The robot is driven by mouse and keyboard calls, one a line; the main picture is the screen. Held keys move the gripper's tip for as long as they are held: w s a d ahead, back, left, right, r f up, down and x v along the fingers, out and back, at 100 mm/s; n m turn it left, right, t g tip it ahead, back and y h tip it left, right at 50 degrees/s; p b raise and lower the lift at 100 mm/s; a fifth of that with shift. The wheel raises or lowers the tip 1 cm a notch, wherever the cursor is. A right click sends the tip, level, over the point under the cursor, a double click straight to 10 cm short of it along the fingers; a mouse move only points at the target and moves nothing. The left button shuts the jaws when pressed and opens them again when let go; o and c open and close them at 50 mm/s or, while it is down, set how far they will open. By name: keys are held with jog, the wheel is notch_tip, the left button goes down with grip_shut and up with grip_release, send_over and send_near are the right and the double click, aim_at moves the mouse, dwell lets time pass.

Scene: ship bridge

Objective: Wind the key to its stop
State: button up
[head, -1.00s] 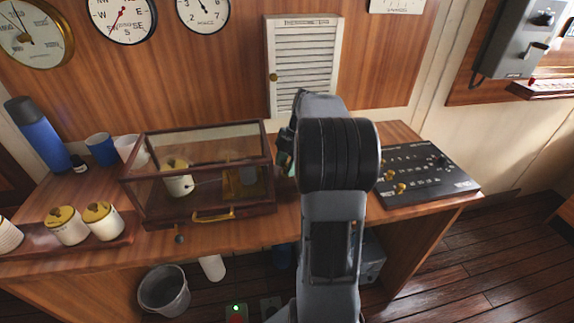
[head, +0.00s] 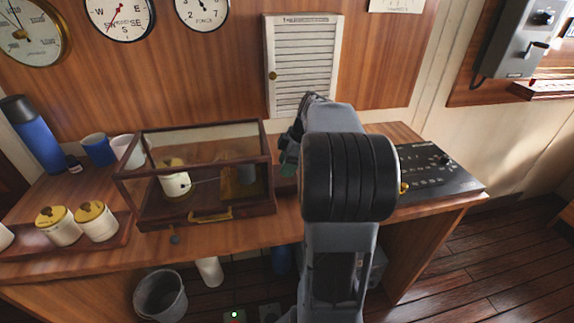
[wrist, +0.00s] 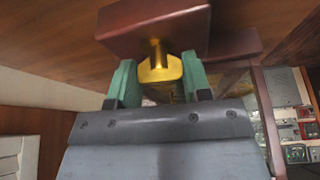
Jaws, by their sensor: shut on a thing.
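A brass key (wrist: 158,72) shows in the wrist view, its stem running into a dark red wooden block (wrist: 150,30). My gripper (wrist: 158,88) has its green-padded fingers closed on either side of the key's head. In the head view my gripper (head: 290,150) is just right of the glass-and-wood instrument case (head: 207,219), mostly hidden behind my arm. The key is hidden there. The case holds a white drum (head: 174,178) with a brass top and a thin pen arm.
White jars with brass lids (head: 97,222) stand in a tray left of the case. Cups (head: 98,150) and a blue flask (head: 36,140) stand behind. A black control panel (head: 440,172) lies right of my arm. A louvred cabinet (head: 302,65) hangs on the wall.

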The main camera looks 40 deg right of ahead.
dwell(0.4)
jog(key=o, duration=0.9)
jog(key=shift+r, duration=0.1)
jog(key=p+v, duration=0.2)
jog(key=v, duration=1.1)
jog(key=shift+s+d+r, duration=0.1)
jog(key=shift+d+r, duration=0.15)
